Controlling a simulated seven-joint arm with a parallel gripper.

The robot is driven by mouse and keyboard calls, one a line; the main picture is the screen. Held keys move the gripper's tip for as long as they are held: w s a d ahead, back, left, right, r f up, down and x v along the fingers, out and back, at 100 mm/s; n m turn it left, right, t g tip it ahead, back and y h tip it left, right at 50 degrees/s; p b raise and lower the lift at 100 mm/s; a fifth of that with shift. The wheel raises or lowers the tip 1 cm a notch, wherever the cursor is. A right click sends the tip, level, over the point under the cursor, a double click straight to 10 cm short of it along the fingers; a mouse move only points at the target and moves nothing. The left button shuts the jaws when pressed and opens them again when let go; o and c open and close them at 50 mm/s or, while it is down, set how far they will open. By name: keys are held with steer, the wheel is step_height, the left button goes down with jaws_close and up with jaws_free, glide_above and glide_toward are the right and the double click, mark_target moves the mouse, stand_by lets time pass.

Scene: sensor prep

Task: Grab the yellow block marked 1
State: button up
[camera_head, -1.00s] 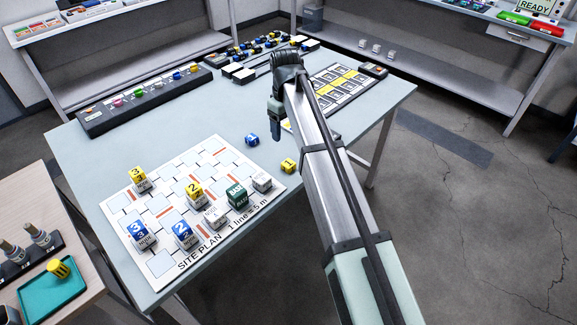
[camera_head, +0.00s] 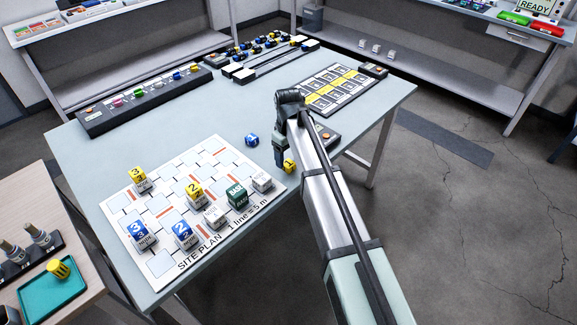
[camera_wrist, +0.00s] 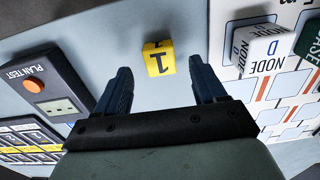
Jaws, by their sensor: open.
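The yellow block marked 1 (camera_head: 289,166) lies on the light grey table near its front edge, partly hidden by my arm in the head view. In the wrist view the yellow block (camera_wrist: 158,58) lies ahead of the space between my fingers, its black 1 facing the camera. My gripper (camera_wrist: 162,82) is open and empty, with one finger to each side of the block's line. In the head view my gripper (camera_head: 279,160) hangs just beside the block. I cannot tell its exact height above the table.
The site plan board (camera_head: 215,153) with several blocks on it is left of my gripper. A blue block (camera_head: 252,140) lies loose behind the yellow one. A dark box with an orange button (camera_wrist: 52,88), labelled PLAN TEST, and a card board (camera_head: 335,88) are close by.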

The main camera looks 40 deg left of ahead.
mark_target(288, 166)
steer(key=shift+f, duration=1.35)
steer(key=c, duration=1.1)
steer(key=shift+c, duration=0.2)
steer(key=shift+r, duration=0.15)
